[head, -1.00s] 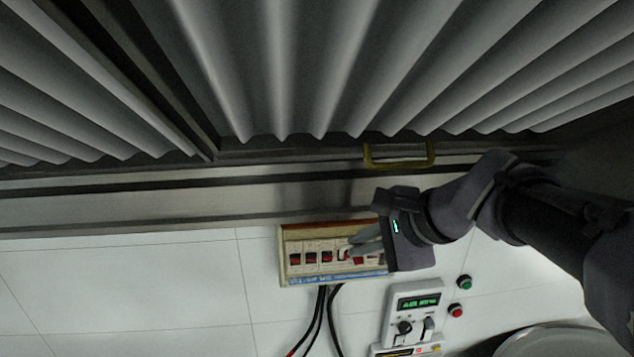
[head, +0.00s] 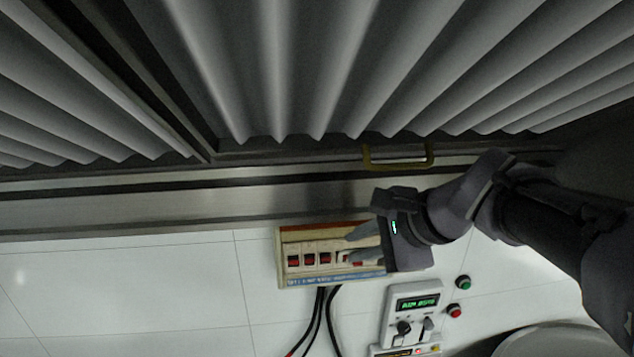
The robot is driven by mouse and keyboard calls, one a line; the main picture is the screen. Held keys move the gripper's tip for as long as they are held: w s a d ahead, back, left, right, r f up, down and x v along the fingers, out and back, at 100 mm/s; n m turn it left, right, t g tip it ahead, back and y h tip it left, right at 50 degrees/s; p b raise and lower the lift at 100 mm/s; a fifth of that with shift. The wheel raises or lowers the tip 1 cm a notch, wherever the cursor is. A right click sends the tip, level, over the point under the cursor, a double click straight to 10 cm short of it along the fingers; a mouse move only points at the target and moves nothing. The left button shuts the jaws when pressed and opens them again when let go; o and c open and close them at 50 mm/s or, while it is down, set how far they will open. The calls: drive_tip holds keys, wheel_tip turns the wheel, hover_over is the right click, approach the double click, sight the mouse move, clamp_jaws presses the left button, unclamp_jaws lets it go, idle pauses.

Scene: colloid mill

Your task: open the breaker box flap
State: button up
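The breaker box (head: 284,262) is a cream box on the white tiled wall, low in the middle of the head view. It has a row of dark red switches (head: 309,259), an orange-brown strip along its top and a blue lettered strip below. I cannot make out a separate flap or tell whether it is open or shut. My gripper (head: 345,247) reaches in from the right, over the right part of the box. Its two grey fingers are spread, with nothing seen between them. They hide the right-hand switches, and I cannot tell whether they touch the box.
A metal ledge with a yellow handle (head: 398,165) runs above the box, under a corrugated panel (head: 330,70). Black cables (head: 318,315) hang below. A control panel (head: 413,312) with a green display is below right, beside green (head: 463,282) and red (head: 454,311) buttons.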

drive_tip(key=p+v, duration=0.2)
drive_tip(key=v, duration=1.5)
drive_tip(key=shift+s+r+p, duration=0.2)
drive_tip(key=shift+r+p, duration=0.05)
drive_tip(key=shift+p, duration=0.05)
